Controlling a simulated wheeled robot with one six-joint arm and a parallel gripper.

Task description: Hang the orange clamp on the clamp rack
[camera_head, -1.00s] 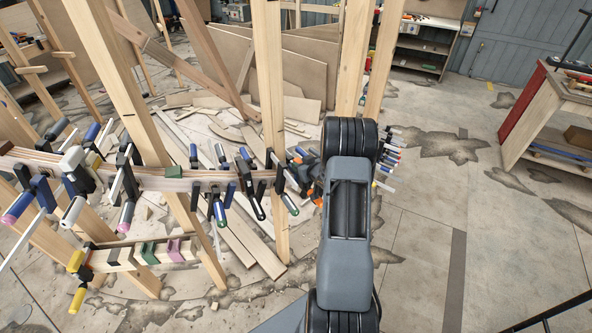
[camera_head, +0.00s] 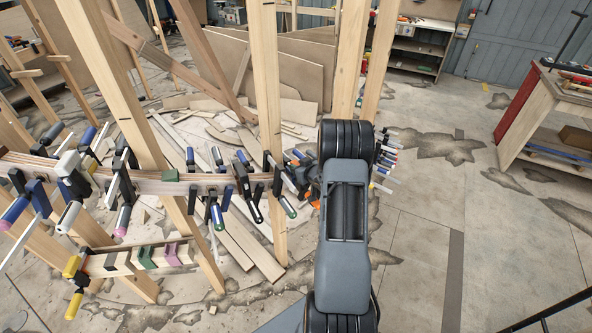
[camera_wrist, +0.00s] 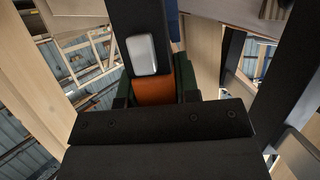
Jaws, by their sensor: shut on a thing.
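My gripper (camera_wrist: 155,88) is shut on the orange clamp (camera_wrist: 154,93). In the wrist view, the clamp's orange part sits between the dark green fingers, with a dark bar and a pale grey pad above it. The rest of the clamp is out of sight. In the head view, my arm hides most of the gripper and clamp; dark parts with a little orange show just left of the arm. To the right of the arm, a row of clamps with coloured handles (camera_head: 387,157) sticks out. What they hang on is hidden, so I cannot tell whether it is the clamp rack.
The curved wooden stringer (camera_head: 150,187), with several clamps on it, runs across the left. Upright posts (camera_head: 268,110) stand beside it, close to my arm. Boards lie on the floor behind. The floor at right is open up to a workbench (camera_head: 545,120).

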